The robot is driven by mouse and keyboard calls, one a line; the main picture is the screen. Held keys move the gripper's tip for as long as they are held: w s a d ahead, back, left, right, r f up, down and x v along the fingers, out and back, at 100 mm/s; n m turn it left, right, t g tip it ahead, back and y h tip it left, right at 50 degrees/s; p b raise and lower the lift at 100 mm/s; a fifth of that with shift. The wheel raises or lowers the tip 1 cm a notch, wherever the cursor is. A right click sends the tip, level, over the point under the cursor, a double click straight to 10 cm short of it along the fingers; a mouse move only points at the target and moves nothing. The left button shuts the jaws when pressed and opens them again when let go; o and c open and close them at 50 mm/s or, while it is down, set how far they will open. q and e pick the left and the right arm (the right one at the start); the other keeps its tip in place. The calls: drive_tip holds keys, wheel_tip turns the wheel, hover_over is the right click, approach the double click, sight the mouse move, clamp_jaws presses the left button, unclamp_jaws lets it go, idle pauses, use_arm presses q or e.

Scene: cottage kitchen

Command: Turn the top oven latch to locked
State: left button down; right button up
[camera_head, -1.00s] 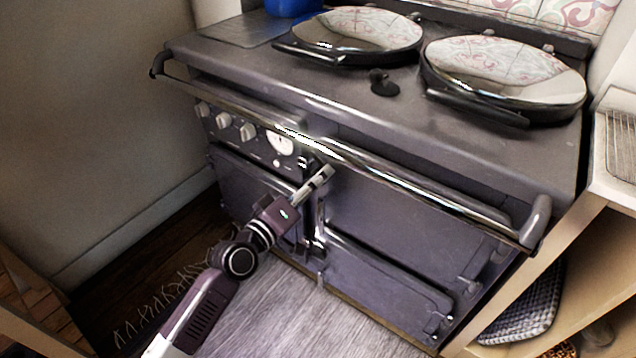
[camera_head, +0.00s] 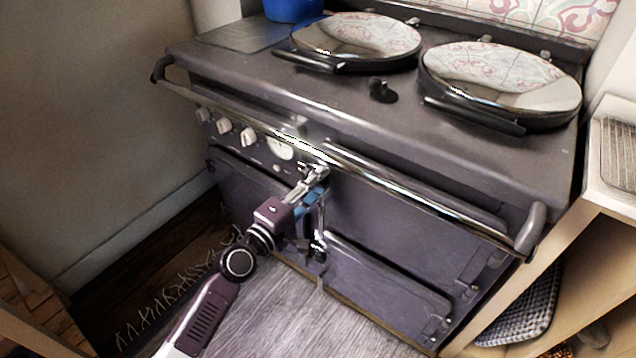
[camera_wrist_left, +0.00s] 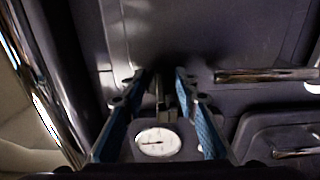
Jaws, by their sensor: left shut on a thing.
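The dark purple range oven (camera_head: 400,215) fills the middle of the head view. My right gripper is not in view.
The chrome rail (camera_head: 400,184) runs across the oven front, close above my gripper; it also shows in the left wrist view (camera_wrist_left: 50,105). White knobs (camera_head: 224,126) and a round gauge (camera_head: 280,147) sit to the left. A wooden shelf unit (camera_head: 560,250) stands at right.

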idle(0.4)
use_arm(q)
drive_tip(key=c, duration=1.5)
unclamp_jaws()
drive_tip(key=v, duration=1.2)
